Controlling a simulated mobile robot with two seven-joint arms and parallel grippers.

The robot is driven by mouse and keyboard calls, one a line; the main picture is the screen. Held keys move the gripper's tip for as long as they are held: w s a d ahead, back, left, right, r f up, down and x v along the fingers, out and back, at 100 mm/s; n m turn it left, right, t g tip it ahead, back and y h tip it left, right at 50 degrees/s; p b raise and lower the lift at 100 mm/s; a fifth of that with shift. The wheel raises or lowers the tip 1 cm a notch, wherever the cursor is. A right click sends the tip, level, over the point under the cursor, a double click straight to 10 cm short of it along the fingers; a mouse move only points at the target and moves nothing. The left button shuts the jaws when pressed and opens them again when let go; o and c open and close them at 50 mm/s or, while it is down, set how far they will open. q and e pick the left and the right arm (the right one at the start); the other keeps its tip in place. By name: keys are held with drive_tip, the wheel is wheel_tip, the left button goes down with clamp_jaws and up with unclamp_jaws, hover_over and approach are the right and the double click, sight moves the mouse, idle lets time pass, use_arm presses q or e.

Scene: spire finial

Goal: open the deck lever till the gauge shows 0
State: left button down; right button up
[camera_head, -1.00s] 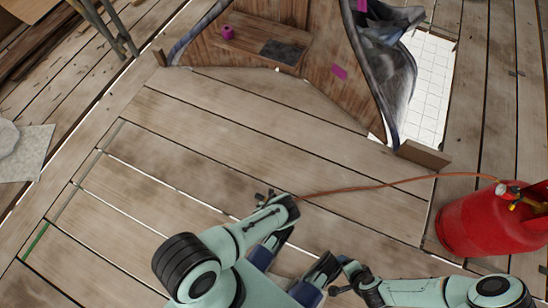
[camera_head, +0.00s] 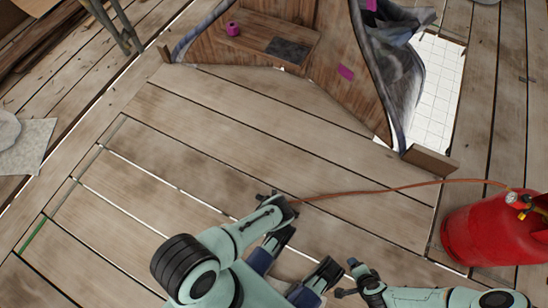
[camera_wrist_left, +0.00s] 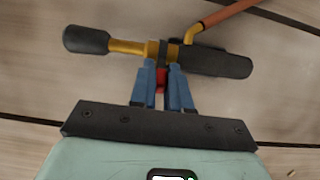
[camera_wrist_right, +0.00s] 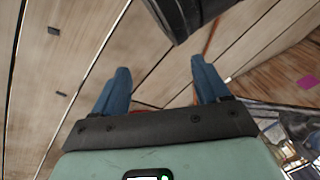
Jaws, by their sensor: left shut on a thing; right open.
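A torch-like tool with black ends and a brass tube (camera_wrist_left: 128,47) lies across the left wrist view. An orange hose joins it. My left gripper (camera_wrist_left: 161,72) is shut on its middle, with a small red piece (camera_wrist_left: 162,80) between the fingers. In the head view this gripper (camera_head: 273,201) is low at the planks. My right gripper (camera_head: 343,279) is open and empty, to the right of the left one. A small round dial (camera_head: 511,197) sits on the red gas cylinder's valve; its reading is too small to tell. No part can clearly be identified as the deck lever.
A wooden structure with grey sheeting (camera_head: 395,70) stands at the back, beside a white grid opening (camera_head: 435,95). The middle planks are clear.

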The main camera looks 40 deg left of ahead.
use_arm(q)
drive_tip(key=shift+w, duration=0.25)
drive_tip(key=shift+r+g+b, duration=0.15)
drive_tip(key=shift+g+b, duration=0.3)
drive_tip(key=shift+g, duration=0.15)
use_arm(e)
drive_tip(key=shift+s+d+f+g, duration=0.15)
drive_tip(key=shift+s+f+g, duration=0.25)
drive_tip(key=shift+s+f, duration=0.55)
use_arm(q)
drive_tip(key=c, duration=1.2)
unclamp_jaws()
drive_tip(key=shift+o, duration=0.2)
drive_tip(key=shift+r, duration=0.1)
use_arm(e)
drive_tip(key=shift+r, duration=0.1)
